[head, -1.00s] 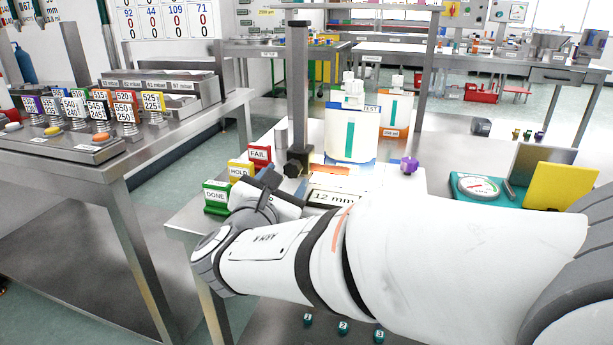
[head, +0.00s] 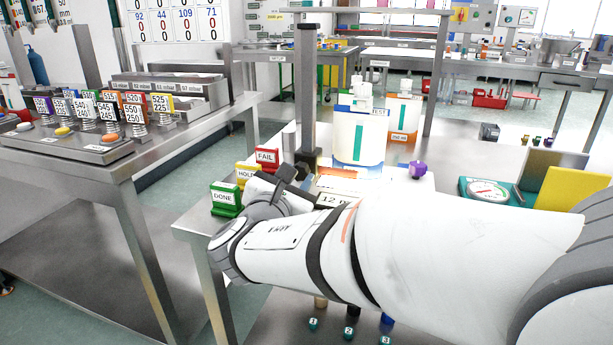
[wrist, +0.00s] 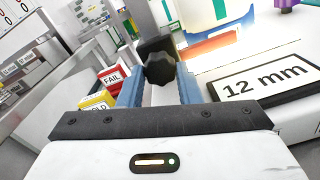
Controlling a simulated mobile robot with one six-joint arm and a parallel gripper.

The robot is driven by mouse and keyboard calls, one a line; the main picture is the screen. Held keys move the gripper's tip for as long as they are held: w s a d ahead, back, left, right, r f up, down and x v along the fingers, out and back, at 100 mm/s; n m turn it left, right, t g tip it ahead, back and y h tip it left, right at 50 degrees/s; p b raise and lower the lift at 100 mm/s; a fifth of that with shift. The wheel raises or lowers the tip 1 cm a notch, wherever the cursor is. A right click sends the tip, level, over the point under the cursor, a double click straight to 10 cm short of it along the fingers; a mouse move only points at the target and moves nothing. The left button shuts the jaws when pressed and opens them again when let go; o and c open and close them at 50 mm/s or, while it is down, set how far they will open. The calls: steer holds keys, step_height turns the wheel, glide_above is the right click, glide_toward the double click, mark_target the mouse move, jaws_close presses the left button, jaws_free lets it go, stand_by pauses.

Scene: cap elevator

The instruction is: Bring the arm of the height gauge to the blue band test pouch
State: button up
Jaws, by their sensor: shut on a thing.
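The height gauge is a dark upright column (head: 307,90) with a black carriage low on it, beside the white pouch. Its black lobed knob (wrist: 160,68) sits between the blue fingers of my gripper (wrist: 158,88) in the wrist view. My gripper (head: 288,174) is shut on this knob at the column's foot in the head view. The blue band test pouch (head: 358,137) stands upright just right of the column, white with blue bands and a teal stripe. Its lower part also shows in the wrist view (wrist: 215,12). The gauge's arm cannot be made out clearly.
An orange-banded pouch (head: 403,117) stands behind. Red FAIL (head: 267,157), yellow HOLD and green DONE (head: 225,198) blocks stand left of my gripper. A 12 mm plate (wrist: 266,80) lies in front of the pouch. A purple knob (head: 417,170) is to the right.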

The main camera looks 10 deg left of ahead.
step_height(320, 180, up, 10)
steer(key=p, duration=0.7)
steer(key=shift+r, duration=0.15)
steer(key=o, duration=0.9)
steer(key=s, duration=0.2)
steer(key=s+p, duration=0.1)
steer(key=s, duration=0.4)
steer(key=shift+s+a, duration=0.3)
steer(key=shift+s, duration=0.1)
